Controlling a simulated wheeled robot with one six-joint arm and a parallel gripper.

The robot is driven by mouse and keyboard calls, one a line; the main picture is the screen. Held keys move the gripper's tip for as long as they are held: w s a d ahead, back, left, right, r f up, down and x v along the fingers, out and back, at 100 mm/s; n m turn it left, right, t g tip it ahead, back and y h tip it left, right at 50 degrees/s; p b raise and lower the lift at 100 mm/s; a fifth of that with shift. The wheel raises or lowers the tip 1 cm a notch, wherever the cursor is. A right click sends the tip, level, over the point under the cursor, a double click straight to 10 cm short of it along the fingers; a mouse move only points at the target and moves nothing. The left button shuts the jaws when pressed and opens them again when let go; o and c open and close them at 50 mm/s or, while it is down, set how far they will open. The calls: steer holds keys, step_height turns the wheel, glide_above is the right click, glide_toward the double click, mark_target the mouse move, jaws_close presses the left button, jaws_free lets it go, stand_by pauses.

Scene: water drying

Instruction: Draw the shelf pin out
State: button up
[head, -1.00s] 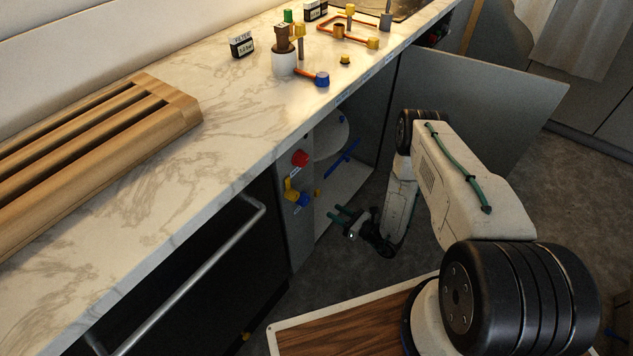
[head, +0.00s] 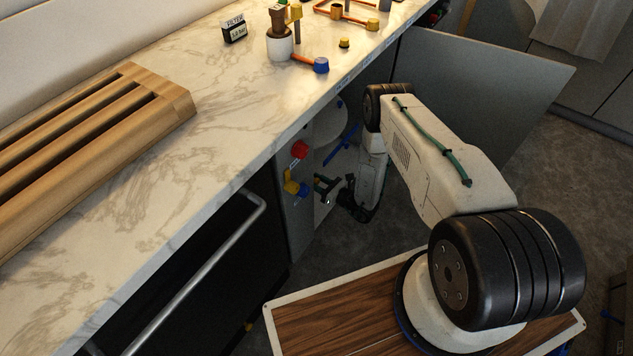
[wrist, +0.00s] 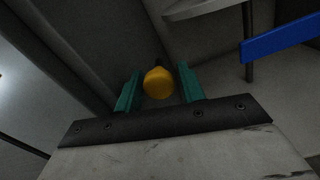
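A yellow round knob, which looks like the head of the shelf pin, shows in the wrist view (wrist: 158,83) between the two teal fingers of my gripper (wrist: 159,90). A narrow gap shows on each side of the knob, so the fingers look open around it. In the head view my gripper (head: 319,185) reaches into the open cabinet near the inner face of its left side panel (head: 297,225). The knob cannot be made out there behind the fingers. How deep the fingers reach over it is hard to tell.
A red knob (head: 300,149) and a yellow-and-blue valve (head: 296,187) are on the panel, close to my gripper. A blue bar (wrist: 280,37) lies beyond it on the right. The open cabinet door (head: 490,90) stands behind my arm. The marble counter (head: 190,150) overhangs.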

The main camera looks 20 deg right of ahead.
mark_target(318, 183)
jaws_close()
steer(key=shift+v, duration=1.65)
jaws_free()
steer(key=shift+s, duration=0.1)
steer(key=shift+d, duration=0.1)
steer(key=v, duration=0.7)
steer(key=shift+s+d, duration=0.15)
steer(key=shift+s, duration=0.2)
steer(key=shift+f, duration=0.1)
